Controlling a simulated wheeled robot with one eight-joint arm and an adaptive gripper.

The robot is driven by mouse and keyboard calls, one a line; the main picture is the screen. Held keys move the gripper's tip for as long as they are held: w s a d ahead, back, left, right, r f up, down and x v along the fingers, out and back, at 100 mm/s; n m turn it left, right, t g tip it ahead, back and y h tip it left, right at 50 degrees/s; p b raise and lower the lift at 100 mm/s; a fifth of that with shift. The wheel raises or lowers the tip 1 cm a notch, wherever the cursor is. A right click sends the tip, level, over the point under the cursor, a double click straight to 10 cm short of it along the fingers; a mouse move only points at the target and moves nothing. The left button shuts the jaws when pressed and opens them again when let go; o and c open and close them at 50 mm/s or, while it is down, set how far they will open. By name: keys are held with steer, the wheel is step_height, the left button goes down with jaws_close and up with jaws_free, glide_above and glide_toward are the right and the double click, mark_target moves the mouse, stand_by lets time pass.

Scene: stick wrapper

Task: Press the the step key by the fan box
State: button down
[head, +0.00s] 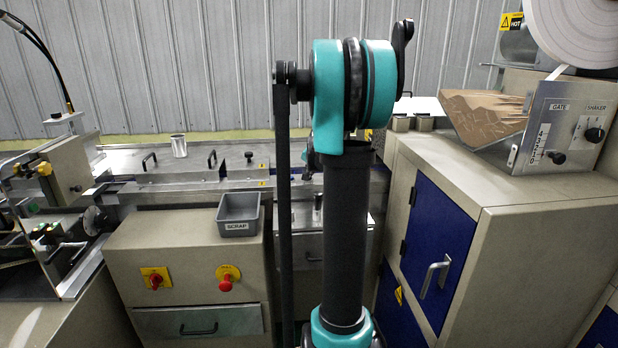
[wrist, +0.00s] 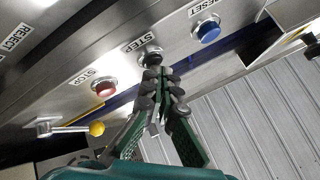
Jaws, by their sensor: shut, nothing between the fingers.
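The step key (wrist: 150,57) is a dark round button in a metal collar, beside a label reading STEP, in the wrist view. My gripper (wrist: 160,75) is shut and empty. Its fingertips point at the step key and lie just below it in the picture, overlapping its lower edge. I cannot tell whether they touch it. In the head view my own arm stands in the middle and hides the panel and my gripper. I cannot make out a fan box for certain.
In the wrist view a red stop button (wrist: 104,87) and a blue reset button (wrist: 206,30) flank the step key. A yellow-knobbed lever (wrist: 96,128) is at lower left. In the head view a grey scrap bin (head: 238,214) stands on a cabinet with red knobs.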

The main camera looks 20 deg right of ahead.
steer(key=shift+r, duration=0.1)
stand_by(0.3)
steer(key=shift+r, duration=0.8)
steer(key=shift+r, duration=2.5)
